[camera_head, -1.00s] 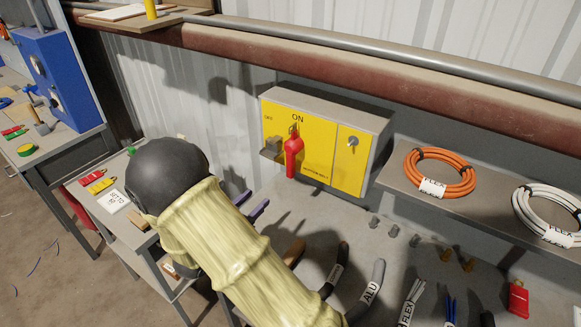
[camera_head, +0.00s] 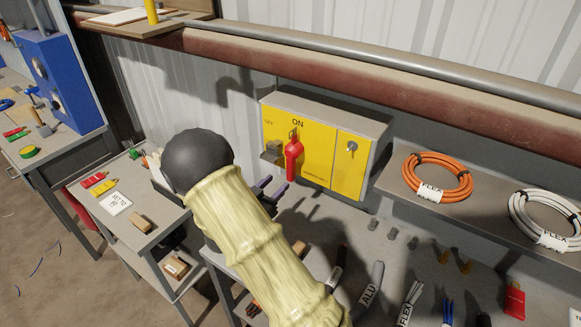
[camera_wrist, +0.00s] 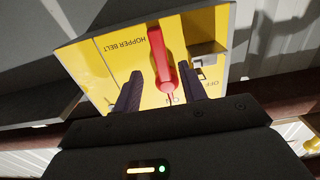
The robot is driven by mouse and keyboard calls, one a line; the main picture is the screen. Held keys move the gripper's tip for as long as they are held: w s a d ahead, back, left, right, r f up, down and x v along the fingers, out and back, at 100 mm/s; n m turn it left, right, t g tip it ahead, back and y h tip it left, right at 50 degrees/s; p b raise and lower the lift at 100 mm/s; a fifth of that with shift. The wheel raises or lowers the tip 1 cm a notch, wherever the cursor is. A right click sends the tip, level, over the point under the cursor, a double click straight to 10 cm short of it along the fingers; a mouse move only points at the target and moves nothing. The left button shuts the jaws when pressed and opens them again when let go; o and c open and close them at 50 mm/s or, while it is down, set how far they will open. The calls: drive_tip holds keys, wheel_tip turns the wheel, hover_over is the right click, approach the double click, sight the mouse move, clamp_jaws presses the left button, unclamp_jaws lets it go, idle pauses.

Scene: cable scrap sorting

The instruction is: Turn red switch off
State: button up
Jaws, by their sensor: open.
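The red switch (camera_head: 294,155) is a red lever on the front of a yellow panel (camera_head: 346,165), just below the ON label (camera_head: 298,123). The OFF label sits to its left in the head view. In the wrist view the panel appears turned over, and the red switch (camera_wrist: 163,60) runs between the two fingers of my gripper (camera_wrist: 160,85). The fingers are apart, one on each side of the lever, with no clear contact; depth is hard to tell. In the head view the dark purple fingertips (camera_head: 269,187) show below and left of the switch.
A grey bracket (camera_head: 272,152) juts out beside the switch on the OFF side. A key switch (camera_head: 352,146) is on the panel's right part. A shelf with an orange cable coil (camera_head: 437,177) and a white coil (camera_head: 547,217) is at right. Cable pieces lie on the bench below.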

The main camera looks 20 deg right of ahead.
sight(288, 171)
drive_tip(key=p+x, duration=0.1)
drive_tip(key=x, duration=0.7)
drive_tip(key=shift+w+d+p, duration=0.2)
drive_tip(key=shift+d+p, duration=0.05)
drive_tip(key=shift+p, duration=0.15)
clamp_jaws()
